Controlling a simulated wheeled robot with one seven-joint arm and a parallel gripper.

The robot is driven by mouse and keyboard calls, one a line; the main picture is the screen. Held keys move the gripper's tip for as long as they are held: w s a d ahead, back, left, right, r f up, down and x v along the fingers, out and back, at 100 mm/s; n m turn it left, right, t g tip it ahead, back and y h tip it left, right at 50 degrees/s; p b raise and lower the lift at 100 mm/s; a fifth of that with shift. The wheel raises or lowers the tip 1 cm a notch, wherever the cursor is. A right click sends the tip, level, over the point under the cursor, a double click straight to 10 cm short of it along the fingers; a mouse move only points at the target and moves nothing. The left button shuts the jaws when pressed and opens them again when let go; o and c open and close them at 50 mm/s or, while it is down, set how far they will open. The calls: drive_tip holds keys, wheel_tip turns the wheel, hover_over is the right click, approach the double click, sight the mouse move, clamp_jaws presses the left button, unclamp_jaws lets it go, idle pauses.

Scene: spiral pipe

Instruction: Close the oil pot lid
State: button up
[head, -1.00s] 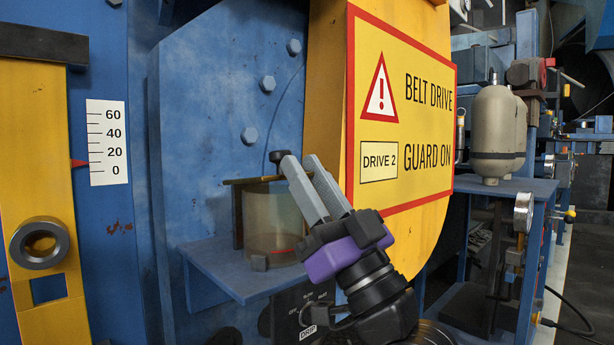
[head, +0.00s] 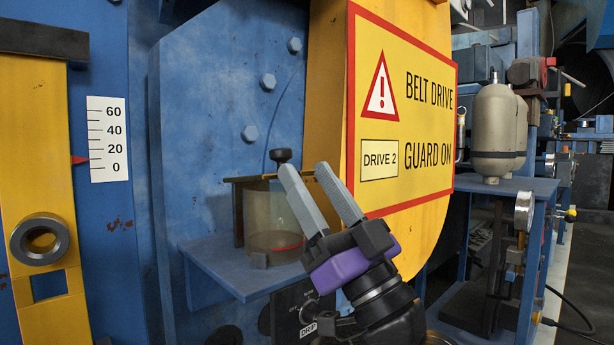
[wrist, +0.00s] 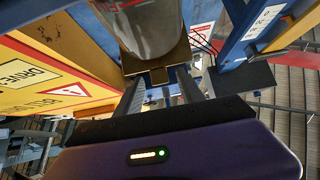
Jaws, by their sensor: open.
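The oil pot (head: 272,222) is a clear glass cylinder with a red line low on it, on a small blue shelf. A thin dark brass top plate (head: 243,180) lies roughly level across its top, with a black knob (head: 280,156) above it. I cannot tell whether the lid is seated. My gripper (head: 303,172) is open and empty, its grey fingers pointing up, just right of the pot in the picture and partly covering its right side. In the wrist view the glass pot (wrist: 140,25) and a brass plate (wrist: 158,58) show beyond the fingers (wrist: 162,85).
The blue shelf (head: 235,272) juts out under the pot. A yellow belt guard (head: 328,100) with a warning sign (head: 405,110) stands close behind and right of my gripper. A blue wall plate with bolts (head: 215,110) rises behind the pot.

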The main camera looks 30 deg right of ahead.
drive_tip(key=b+v, duration=0.1)
drive_tip(key=v, duration=0.5)
drive_tip(key=shift+b, duration=0.3)
drive_tip(key=shift+s+f, duration=0.1)
drive_tip(key=shift+c, duration=0.3)
